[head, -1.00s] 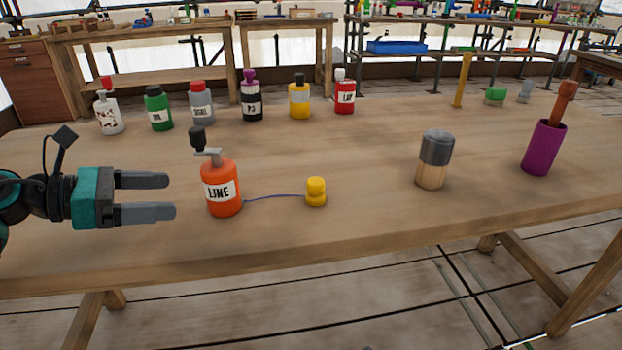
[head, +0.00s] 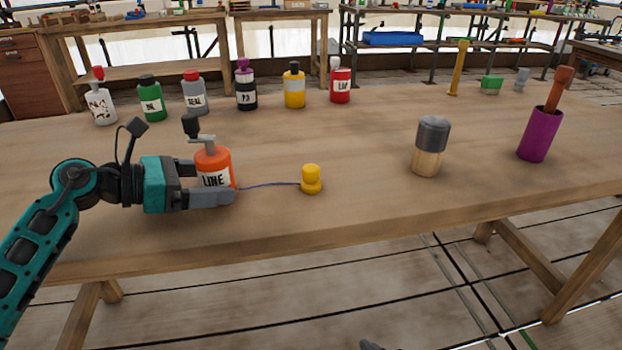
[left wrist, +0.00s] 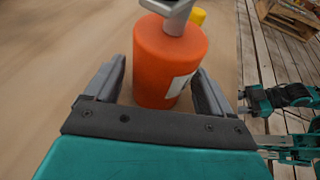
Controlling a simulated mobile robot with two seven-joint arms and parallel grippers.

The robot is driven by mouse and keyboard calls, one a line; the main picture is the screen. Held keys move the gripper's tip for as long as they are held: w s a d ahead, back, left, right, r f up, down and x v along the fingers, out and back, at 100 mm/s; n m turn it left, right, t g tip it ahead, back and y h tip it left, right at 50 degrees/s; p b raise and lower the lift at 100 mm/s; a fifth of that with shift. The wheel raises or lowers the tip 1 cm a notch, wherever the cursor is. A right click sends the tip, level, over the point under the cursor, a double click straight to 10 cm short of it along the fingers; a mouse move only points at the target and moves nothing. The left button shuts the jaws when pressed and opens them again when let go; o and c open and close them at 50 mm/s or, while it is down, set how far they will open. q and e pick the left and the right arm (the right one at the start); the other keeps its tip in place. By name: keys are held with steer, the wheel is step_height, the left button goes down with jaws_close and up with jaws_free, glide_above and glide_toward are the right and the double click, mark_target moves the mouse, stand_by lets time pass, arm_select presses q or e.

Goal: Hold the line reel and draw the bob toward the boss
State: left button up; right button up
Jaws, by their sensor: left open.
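The line reel (head: 214,163) is an orange bottle-shaped body labelled LINE with a grey and black top, upright on the table. My left gripper (head: 212,184) is open, its fingers on either side of the reel. In the left wrist view the reel (left wrist: 168,65) stands between the two fingers (left wrist: 163,88), with gaps showing beside it. The bob (head: 311,180) is a small yellow piece to the right, joined to the reel by a thin dark line (head: 268,185). It peeks out behind the reel in the left wrist view (left wrist: 198,15). Nothing is clearly identifiable as the boss.
Several labelled bottles stand along the back, including a green one (head: 150,98) and a red one (head: 340,84). A grey-topped wooden cylinder (head: 427,162) and a purple holder (head: 535,138) stand to the right. The table (head: 350,215) is clear around the bob.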

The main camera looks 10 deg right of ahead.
arm_select(q)
steer(key=c, duration=0.7)
stand_by(1.2)
